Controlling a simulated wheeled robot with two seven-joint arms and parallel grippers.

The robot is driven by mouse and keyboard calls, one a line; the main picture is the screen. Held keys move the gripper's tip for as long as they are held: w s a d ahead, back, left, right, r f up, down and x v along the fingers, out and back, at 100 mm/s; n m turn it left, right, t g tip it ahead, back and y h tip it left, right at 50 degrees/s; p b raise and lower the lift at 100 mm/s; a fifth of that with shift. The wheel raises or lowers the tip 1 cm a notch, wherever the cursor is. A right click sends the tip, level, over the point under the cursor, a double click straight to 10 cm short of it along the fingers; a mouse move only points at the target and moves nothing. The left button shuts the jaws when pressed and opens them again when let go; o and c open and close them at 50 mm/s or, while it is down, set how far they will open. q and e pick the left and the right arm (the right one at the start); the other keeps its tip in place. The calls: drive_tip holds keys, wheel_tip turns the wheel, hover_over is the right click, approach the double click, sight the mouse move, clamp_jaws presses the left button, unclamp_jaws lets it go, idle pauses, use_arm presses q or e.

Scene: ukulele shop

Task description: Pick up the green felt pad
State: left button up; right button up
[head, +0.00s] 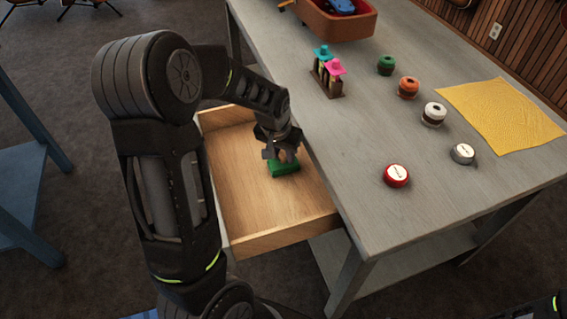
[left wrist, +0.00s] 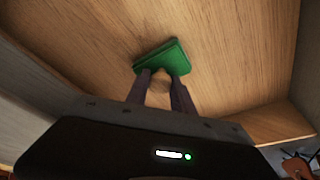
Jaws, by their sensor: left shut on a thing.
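The green felt pad (head: 284,169) is a small green block inside the open wooden drawer (head: 240,215). My left gripper (head: 281,155) reaches down into the drawer and is shut on the pad. In the left wrist view the pad (left wrist: 163,59) sits tilted between the two fingertips (left wrist: 160,78), over the drawer's wooden floor. I cannot tell whether the pad touches the floor. My right gripper is not in view; only a bit of dark arm shows at the bottom right corner.
The grey table (head: 390,225) stands right of the drawer. On it are a red tin (head: 396,175), a silver tin (head: 463,153), several spools, a yellow cloth (head: 505,115), a small rack with pink and teal tops (head: 328,75) and a brown bin (head: 335,25). A blue table stands at left.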

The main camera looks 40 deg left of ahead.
sight(283, 153)
use_arm(q)
clamp_jaws()
drive_tip(key=shift+r, duration=0.15)
wheel_tip(283, 153, up, 18)
drive_tip(key=p, duration=1.3)
drive_tip(key=shift+o, duration=0.3)
unclamp_jaws()
clamp_jaws()
